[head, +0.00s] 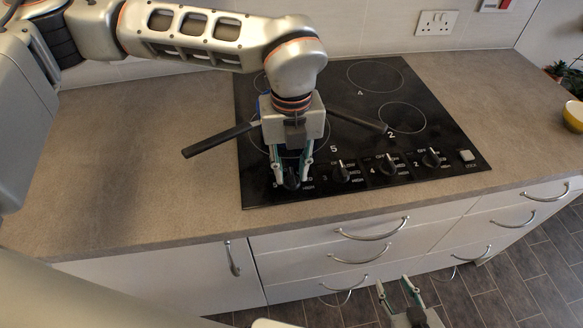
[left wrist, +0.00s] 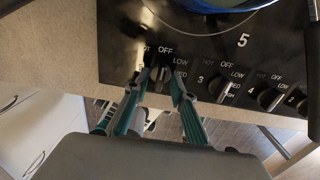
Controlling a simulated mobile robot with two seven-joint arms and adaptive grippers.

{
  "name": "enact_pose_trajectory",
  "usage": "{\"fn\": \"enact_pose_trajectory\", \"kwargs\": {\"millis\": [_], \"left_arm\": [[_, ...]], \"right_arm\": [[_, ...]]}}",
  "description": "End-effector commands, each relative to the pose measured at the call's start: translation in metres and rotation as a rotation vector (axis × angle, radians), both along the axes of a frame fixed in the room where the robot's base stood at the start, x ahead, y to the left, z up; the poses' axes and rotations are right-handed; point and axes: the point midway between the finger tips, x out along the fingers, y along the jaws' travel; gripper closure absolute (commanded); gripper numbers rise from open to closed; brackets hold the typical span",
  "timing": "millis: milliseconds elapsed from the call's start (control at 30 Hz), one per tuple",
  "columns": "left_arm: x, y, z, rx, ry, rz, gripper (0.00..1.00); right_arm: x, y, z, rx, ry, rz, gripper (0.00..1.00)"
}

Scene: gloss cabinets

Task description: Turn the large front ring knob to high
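The black hob (head: 455,150) has a row of knobs along its front edge. The leftmost knob (head: 291,180) is black, with OFF printed above it in the left wrist view (left wrist: 160,74) and LOW to its right. Its pointer direction is too small to tell. My left gripper (head: 291,174) points down at this knob, with one finger on each side; the fingers (left wrist: 160,78) stand apart, and I cannot tell whether they touch it. The large ring marked 5 (head: 312,150) lies behind, mostly hidden by my arm and a pan. My right gripper (head: 396,288) is open and empty below the counter front.
Other knobs (head: 342,172) (head: 388,166) (head: 431,158) sit to the right. Two dark handles (head: 215,141) (head: 357,120) stick out beside my left wrist; a blue pan rim (left wrist: 215,4) shows in the wrist view. Drawer handles (head: 372,230) protrude below.

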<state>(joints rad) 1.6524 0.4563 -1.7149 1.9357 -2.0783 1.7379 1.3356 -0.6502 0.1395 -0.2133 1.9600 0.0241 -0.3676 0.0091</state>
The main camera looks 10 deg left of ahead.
Motion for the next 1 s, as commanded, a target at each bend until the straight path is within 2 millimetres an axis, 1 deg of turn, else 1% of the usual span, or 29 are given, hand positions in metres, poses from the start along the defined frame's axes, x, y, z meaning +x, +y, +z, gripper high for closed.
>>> {"fn": "enact_pose_trajectory", "kwargs": {"millis": [100, 367, 400, 467, 800, 1000], "left_arm": [[0.0001, -0.0004, -0.005, -0.001, 0.0, -0.001, 0.75], [0.0001, -0.0005, -0.006, -0.002, -0.001, -0.001, 0.75], [0.0001, -0.0005, -0.006, -0.002, -0.001, -0.001, 0.85], [0.0001, -0.0005, -0.006, -0.002, -0.001, -0.001, 1.0], [0.0001, -0.0005, -0.0062, -0.002, -0.001, -0.013, 1.0], [0.0003, -0.0004, -0.0074, -0.002, -0.001, -0.083, 1.0]], "right_arm": [[0.0002, -0.0001, 0.0008, 0.0, 0.0, 0.0, 0.6], [0.0004, -0.0002, 0.0008, 0.0, -0.001, 0.0, 0.6], [0.0004, -0.0002, 0.0009, 0.0, -0.001, -0.001, 0.6], [0.0005, -0.0002, 0.001, 0.0, -0.001, -0.001, 0.6], [0.0017, -0.0003, 0.0012, 0.0, -0.004, -0.001, 0.6], [0.0013, -0.0003, -0.0056, 0.0, -0.003, 0.0, 0.6]]}}
